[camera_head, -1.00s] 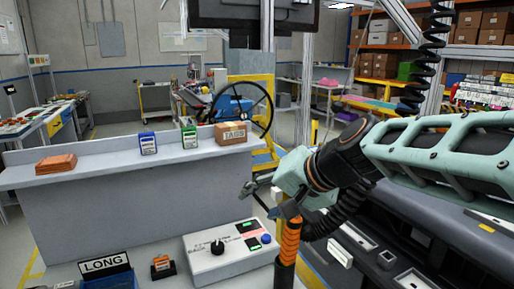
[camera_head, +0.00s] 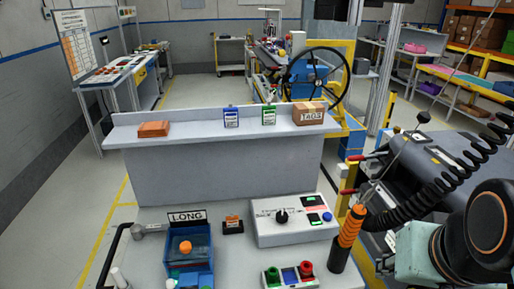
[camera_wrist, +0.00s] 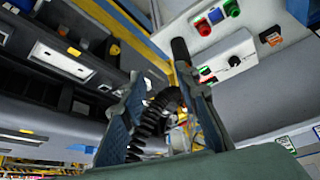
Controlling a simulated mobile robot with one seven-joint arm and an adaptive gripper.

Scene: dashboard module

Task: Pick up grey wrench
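I cannot pick out a grey wrench for certain in either view. A small grey metal object (camera_head: 150,229) lies at the left end of the near worktop (camera_head: 235,250), beside the blue bin, in the head view; its shape is too small to tell. My gripper (camera_wrist: 160,76) shows in the wrist view with its two fingers spread wide and nothing between them. In the head view, part of my arm is at the lower right and my fingers are out of view. The gripper is apart from the small grey object.
A blue bin marked LONG (camera_head: 187,250), a control box (camera_head: 290,228), a button panel (camera_head: 290,275) and an upright orange-handled tool (camera_head: 346,238) occupy the worktop. A raised shelf (camera_head: 185,139) stands behind. The dark dashboard module (camera_head: 425,170) is at the right.

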